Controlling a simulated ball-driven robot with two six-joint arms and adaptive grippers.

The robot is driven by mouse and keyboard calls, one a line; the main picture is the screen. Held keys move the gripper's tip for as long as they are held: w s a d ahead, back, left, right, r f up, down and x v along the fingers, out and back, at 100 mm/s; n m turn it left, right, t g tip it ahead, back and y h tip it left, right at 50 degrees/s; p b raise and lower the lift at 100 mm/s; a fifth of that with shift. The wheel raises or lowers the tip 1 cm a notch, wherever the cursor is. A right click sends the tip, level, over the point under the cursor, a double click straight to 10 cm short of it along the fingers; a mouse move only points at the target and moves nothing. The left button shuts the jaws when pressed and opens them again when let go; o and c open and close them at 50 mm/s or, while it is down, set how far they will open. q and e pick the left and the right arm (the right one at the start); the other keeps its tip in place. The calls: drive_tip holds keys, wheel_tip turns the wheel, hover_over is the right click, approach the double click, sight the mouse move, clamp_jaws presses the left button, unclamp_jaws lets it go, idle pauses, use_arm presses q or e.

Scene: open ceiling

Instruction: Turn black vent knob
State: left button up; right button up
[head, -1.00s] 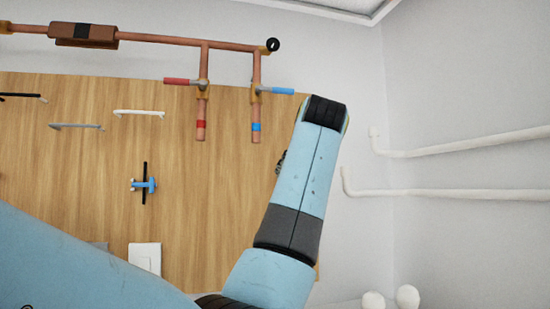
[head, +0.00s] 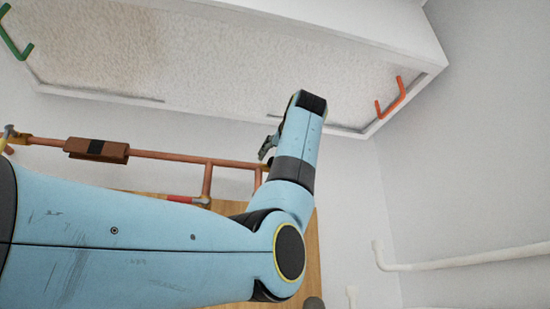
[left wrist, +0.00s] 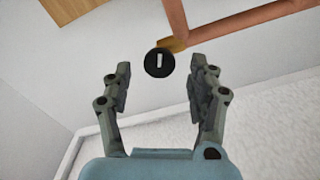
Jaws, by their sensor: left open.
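The black vent knob (left wrist: 159,63) shows in the left wrist view as a round black disc with a short white mark, at the end of a brass fitting on a copper pipe. In the head view it is hidden behind my left arm. My left gripper (left wrist: 160,75) is open, and the knob appears in the gap between its fingertips. Nothing is held, and I cannot tell how far the knob is from the fingers. In the head view the same gripper (head: 268,147) is partly hidden by its wrist. My right gripper is not in view.
A copper pipe (head: 175,155) with a brown box (head: 82,149) runs along the wall. Above is a white-framed ceiling panel (head: 235,60) with an orange handle (head: 391,98) and a green handle (head: 14,45). A white pipe (head: 460,260) lies right. The right wall is otherwise clear.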

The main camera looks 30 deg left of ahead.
use_arm(q)
drive_tip(key=x, duration=0.2)
drive_tip(key=shift+w+a, duration=0.25)
drive_tip(key=c, duration=1.2)
drive_tip(key=shift+p, duration=0.3)
